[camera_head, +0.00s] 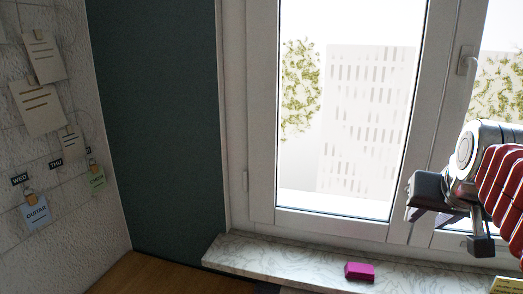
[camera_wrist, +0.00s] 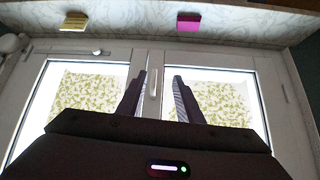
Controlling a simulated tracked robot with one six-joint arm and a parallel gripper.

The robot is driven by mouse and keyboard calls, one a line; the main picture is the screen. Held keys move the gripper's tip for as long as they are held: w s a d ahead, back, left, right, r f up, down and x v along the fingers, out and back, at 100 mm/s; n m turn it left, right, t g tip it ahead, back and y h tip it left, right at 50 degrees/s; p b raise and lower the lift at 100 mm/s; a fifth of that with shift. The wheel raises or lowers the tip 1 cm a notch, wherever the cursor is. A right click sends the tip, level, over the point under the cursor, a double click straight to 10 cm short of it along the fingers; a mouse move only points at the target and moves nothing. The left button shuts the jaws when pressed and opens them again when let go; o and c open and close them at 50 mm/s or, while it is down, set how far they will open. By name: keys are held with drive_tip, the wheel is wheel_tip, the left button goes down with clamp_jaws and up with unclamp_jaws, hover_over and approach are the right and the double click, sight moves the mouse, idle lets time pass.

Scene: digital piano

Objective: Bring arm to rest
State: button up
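My gripper (camera_head: 446,227) is at the right of the head view, held up in front of the window. Behind it my red ribbed arm runs off the right edge. In the wrist view my gripper (camera_wrist: 159,78) shows two dark fingers spread apart. Nothing is between them but the window's frame and handle in the background. The gripper is open and empty, apart from the sill and the objects on it.
A pink block (camera_head: 359,271) lies on the marbled windowsill (camera_head: 290,262); it also shows in the wrist view (camera_wrist: 188,22). A yellow object (camera_head: 506,285) is at the lower right. The window handle (camera_head: 467,61) projects above my gripper. Paper tags (camera_head: 37,212) hang on the left wall.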

drive_tip(key=s+a+f+n+g+y, duration=0.1)
drive_tip(key=s+a+f+n, duration=0.1)
drive_tip(key=s+a+f, duration=0.4)
drive_tip(key=s+a+f+n+g+y, duration=0.1)
drive_tip(key=s+a+f+n+y, duration=0.1)
drive_tip(key=s+a+f, duration=0.4)
drive_tip(key=a+f, duration=0.5)
drive_tip(key=f, duration=0.1)
drive_tip(key=shift+s+a+n, duration=0.2)
drive_tip(key=shift+a+n, duration=0.05)
drive_tip(key=shift+n, duration=0.15)
